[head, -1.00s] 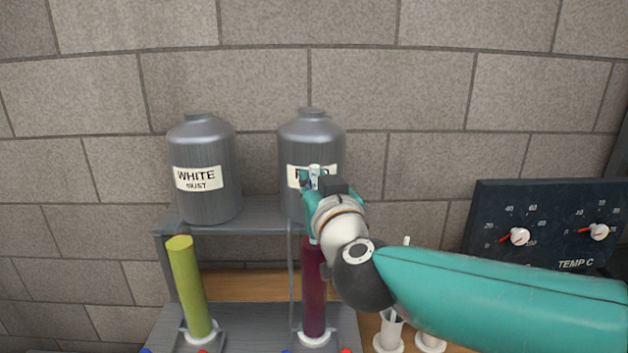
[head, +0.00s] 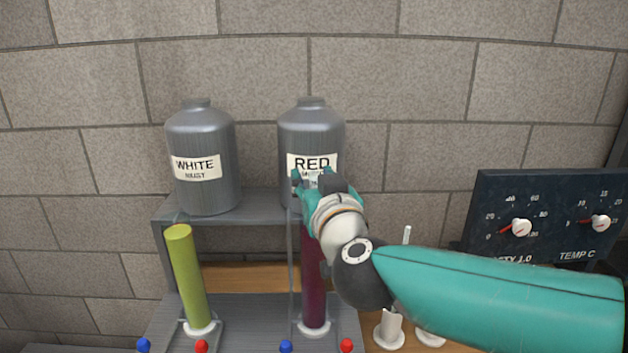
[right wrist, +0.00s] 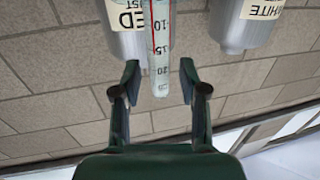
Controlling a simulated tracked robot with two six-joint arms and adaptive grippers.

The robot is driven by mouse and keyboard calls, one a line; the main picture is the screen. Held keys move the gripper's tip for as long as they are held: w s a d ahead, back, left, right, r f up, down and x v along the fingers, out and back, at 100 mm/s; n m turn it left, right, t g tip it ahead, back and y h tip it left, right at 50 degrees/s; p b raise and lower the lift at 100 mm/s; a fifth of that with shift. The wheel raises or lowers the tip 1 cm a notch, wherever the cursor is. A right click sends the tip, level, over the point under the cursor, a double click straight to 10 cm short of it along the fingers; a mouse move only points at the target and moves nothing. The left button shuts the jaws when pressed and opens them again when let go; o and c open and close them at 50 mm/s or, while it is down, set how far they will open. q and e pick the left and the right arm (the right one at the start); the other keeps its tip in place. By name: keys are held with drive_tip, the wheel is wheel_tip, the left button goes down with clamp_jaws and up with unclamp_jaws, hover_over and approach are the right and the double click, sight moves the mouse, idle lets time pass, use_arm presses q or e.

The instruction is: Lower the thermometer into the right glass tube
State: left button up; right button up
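The right glass tube (head: 313,285) holds dark red liquid and stands upright on the rack; my right gripper hides its mouth. My right gripper (head: 318,180) is just above it, before the RED can. In the right wrist view, which is upside down, the thermometer (right wrist: 159,55), clear with a scale and a red line, stands between the fingertips. The fingers (right wrist: 160,75) are parted, with a narrow gap on each side of it. Its lower end is out of the picture, so I cannot tell how deep in the tube it is. My left gripper is not in view.
The left tube (head: 188,275) with yellow-green liquid stands left. The WHITE can (head: 203,140) and RED can (head: 312,130) stand on the upper shelf (head: 255,205). White holders (head: 390,335) and a dial panel (head: 550,200) are on the right.

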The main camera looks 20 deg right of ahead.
drive_tip(key=s, duration=1.2)
drive_tip(key=shift+a, duration=0.45)
drive_tip(key=shift+f, duration=0.1)
